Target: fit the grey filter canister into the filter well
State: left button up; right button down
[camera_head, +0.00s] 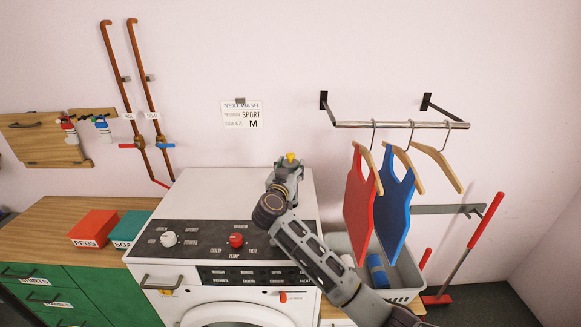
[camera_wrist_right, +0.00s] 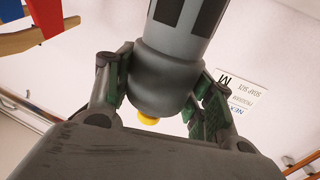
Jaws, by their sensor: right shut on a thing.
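The grey filter canister (camera_wrist_right: 165,75) is held between the two fingers of my right gripper in the right wrist view. It has a rounded end, a narrower stretch with dark panels, and a yellow knob (camera_wrist_right: 148,120). My right gripper (camera_head: 287,172) is above the top of the white washing machine (camera_head: 210,190) in the head view, with the yellow knob (camera_head: 291,158) at its tip. The rest of the canister is mostly hidden there by my gripper and arm. My left gripper is not in view. I cannot make out the filter well.
A red box (camera_head: 93,230) and a teal box (camera_head: 128,230) stand on the wooden counter to the left. To the right, a red board (camera_head: 359,200) and a blue board (camera_head: 394,215) hang from a rail above a grey basket (camera_head: 405,292). The machine's top left is clear.

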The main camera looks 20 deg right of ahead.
jog(key=shift+f+p, duration=0.15)
jog(key=shift+p, duration=0.65)
dwell(0.7)
jog(key=shift+f, duration=2.8)
dwell(2.2)
jog(key=c, duration=0.6)
grip_release()
jog(key=shift+o, duration=0.5)
jog(key=shift+s+a, duration=0.1)
